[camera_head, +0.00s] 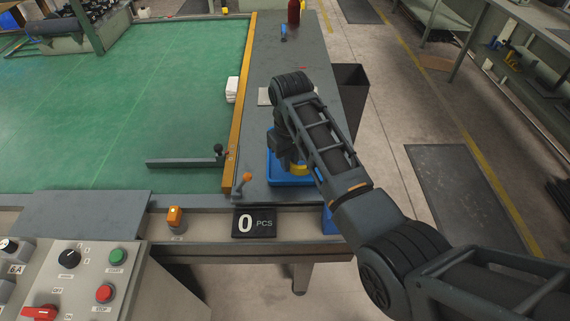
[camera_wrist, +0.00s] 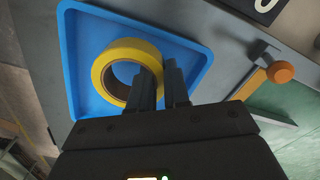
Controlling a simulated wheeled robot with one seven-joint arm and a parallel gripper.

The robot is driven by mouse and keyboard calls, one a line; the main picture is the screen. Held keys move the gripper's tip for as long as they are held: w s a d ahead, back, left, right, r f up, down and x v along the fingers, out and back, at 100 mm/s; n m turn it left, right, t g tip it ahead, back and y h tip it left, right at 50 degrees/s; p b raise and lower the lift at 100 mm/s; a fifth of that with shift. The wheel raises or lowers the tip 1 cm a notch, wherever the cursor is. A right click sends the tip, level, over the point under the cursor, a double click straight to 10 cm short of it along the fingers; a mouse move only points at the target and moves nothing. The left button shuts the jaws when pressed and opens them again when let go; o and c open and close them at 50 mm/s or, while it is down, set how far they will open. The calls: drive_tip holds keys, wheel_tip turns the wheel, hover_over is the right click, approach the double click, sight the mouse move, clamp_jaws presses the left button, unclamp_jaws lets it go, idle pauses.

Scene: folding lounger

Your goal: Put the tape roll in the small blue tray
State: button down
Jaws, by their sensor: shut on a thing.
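The tape roll (camera_wrist: 104,83) is a yellow ring, seen over the blue tray in the wrist view. In the head view only a yellow edge of the tape roll (camera_head: 299,169) shows below my arm. The small blue tray (camera_wrist: 69,62) lies on the grey table strip, and its rim (camera_head: 290,182) also shows in the head view. My gripper (camera_wrist: 160,80) is shut on the right side of the roll's wall, with one finger inside the ring. The roll is within the tray's outline; I cannot tell whether it touches the tray floor.
A lever with an orange knob (camera_wrist: 280,71) is close beside the tray. A yellow rail (camera_head: 240,110) borders the green table (camera_head: 120,100) on the left. A dark bin (camera_head: 350,90) stands at the right edge, and a red bottle (camera_head: 294,12) stands at the far end.

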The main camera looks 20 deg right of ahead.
drive_tip(key=shift+f+b, duration=0.75)
drive_tip(key=shift+f, duration=0.5)
drive_tip(key=shift+f, duration=0.1)
drive_tip(key=c, duration=1.1)
unclamp_jaws()
wheel_tip(320, 180, up, 11)
drive_tip(key=shift+f, duration=0.1)
drive_tip(key=shift+r+p, duration=0.75)
drive_tip(key=shift+p, duration=0.2)
